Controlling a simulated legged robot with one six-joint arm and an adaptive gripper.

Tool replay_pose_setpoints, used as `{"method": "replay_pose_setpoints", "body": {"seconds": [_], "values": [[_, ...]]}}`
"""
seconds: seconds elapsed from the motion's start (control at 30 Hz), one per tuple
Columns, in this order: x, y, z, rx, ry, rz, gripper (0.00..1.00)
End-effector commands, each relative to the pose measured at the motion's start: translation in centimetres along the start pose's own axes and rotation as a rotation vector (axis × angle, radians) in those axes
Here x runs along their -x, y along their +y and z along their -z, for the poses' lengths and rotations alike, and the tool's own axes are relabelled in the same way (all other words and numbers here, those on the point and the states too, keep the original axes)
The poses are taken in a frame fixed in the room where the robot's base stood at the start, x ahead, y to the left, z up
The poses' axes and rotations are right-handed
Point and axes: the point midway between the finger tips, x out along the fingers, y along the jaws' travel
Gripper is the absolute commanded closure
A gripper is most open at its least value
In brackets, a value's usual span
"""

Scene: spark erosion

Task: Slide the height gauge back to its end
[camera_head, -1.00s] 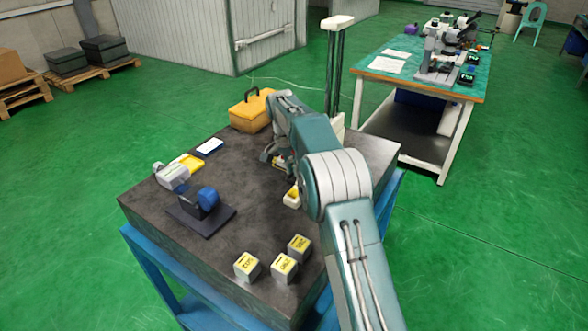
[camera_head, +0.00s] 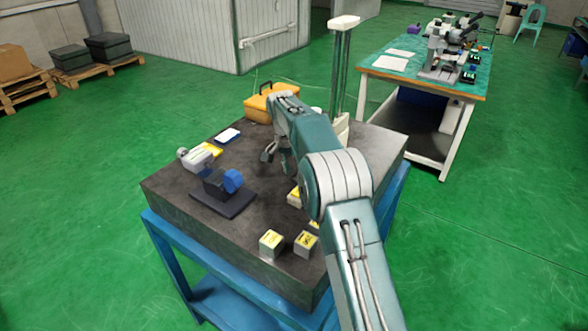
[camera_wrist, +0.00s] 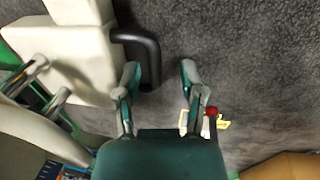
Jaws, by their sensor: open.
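The height gauge (camera_head: 341,75) stands upright at the far right part of the dark surface plate (camera_head: 205,190), its twin columns topped by a white head. My arm partly hides its base in the head view. In the wrist view its cream base (camera_wrist: 65,45) is at the upper left, with a black loop handle (camera_wrist: 150,55) sticking out to the right. My gripper (camera_wrist: 160,72) is open. The handle's outer bar shows between the two fingers, close to the left one. I cannot tell whether they touch. In the head view my gripper (camera_head: 270,155) is low over the plate.
A yellow case (camera_head: 262,104) sits at the plate's far edge. A blue-and-grey device (camera_head: 225,186) and several labelled blocks (camera_head: 271,243) stand nearer. A red-tipped item (camera_wrist: 211,112) shows by the right finger. A bench with a microscope (camera_head: 437,62) stands beyond.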

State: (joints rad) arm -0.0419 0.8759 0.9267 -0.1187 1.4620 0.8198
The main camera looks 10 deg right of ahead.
Motion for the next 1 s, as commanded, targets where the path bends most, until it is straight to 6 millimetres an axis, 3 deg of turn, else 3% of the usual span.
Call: {"method": "replay_pose_setpoints", "body": {"seconds": [0.27, 0.53, 0.7, 1.0], "values": [[0.9, 0.1, 0.2, -0.001, 0.001, 0.003, 0.49], [5.3, -0.4, -0.1, -0.001, 0.004, 0.0, 0.49], [6.8, -0.6, -0.2, 0.0, 0.003, -0.002, 0.49], [7.4, -0.5, -0.2, 0.0, 0.001, -0.003, 0.49]]}}
